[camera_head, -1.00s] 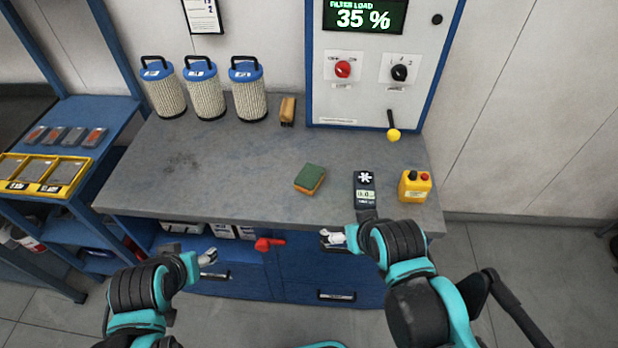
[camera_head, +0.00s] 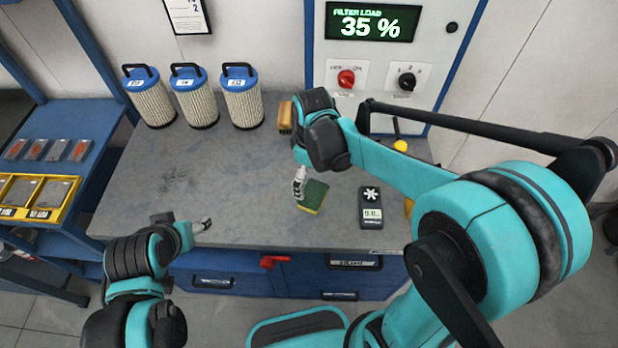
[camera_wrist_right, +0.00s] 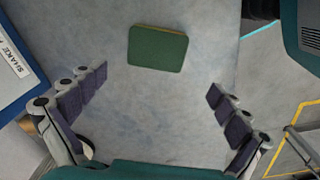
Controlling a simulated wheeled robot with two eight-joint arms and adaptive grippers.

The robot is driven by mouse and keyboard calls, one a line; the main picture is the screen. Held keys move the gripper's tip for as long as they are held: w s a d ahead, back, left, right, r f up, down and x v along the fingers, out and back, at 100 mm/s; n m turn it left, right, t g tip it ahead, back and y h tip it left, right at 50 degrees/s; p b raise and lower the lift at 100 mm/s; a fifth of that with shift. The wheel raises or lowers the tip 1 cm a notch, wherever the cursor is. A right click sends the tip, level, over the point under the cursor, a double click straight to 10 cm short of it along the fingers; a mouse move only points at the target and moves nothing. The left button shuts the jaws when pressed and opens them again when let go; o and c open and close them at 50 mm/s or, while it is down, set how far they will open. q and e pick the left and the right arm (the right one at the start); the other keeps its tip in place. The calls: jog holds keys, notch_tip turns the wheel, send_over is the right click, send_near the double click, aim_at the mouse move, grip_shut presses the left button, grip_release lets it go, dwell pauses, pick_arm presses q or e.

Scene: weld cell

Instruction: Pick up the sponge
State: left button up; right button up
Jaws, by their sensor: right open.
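The sponge (camera_head: 313,196), green on top with a yellowish edge, lies flat on the grey workbench (camera_head: 200,190). In the right wrist view the sponge (camera_wrist_right: 158,48) lies ahead of the fingers, centred a little left of the middle of the gap. My right gripper (camera_head: 300,186) is at the sponge's left side in the head view, and partly overlaps it there. In the wrist view the right gripper (camera_wrist_right: 157,98) is open with nothing between its fingers. My left gripper (camera_head: 203,226) is over the bench's front edge at the left, away from the sponge; its jaw state is unclear.
A handheld meter (camera_head: 371,207) lies right of the sponge. A yellow box (camera_head: 408,207) is mostly hidden by my right arm. A wooden-handled brush (camera_head: 285,116) and several filter cartridges (camera_head: 242,98) stand at the back. The bench left of the sponge is clear.

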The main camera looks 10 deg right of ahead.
aim_at(313, 193)
jog(key=shift+w+a+f, duration=0.1)
jog(key=shift+w+f, duration=0.05)
jog(key=shift+w, duration=0.15)
jog(key=shift+f, duration=0.3)
jog(key=f+b, duration=0.1)
jog(key=f, duration=0.3)
jog(key=d+f+b, duration=0.1)
jog(key=f, duration=0.2)
jog(key=shift+s+b, duration=0.2)
jog(key=shift+b, duration=0.15)
jog(key=c, duration=0.7)
jog(key=shift+r, duration=0.1)
jog(key=r+p, duration=0.1)
jog(key=r, duration=0.1)
jog(key=r+p, duration=0.1)
jog(key=r, duration=0.1)
jog(key=shift+s+d+r, duration=0.15)
jog(key=shift+d+r, duration=0.05)
jog(key=shift+r, duration=0.1)
jog(key=s+d+r+p, duration=0.1)
jog(key=s+d+r, duration=0.3)
jog(key=s+d, duration=0.1)
jog(key=s+d+r+p, duration=0.1)
jog(key=s+d+r, duration=0.1)
jog(key=d, duration=0.1)
jog(key=shift+s+d+r+p, duration=0.1)
jog(key=shift+s+p, duration=0.25)
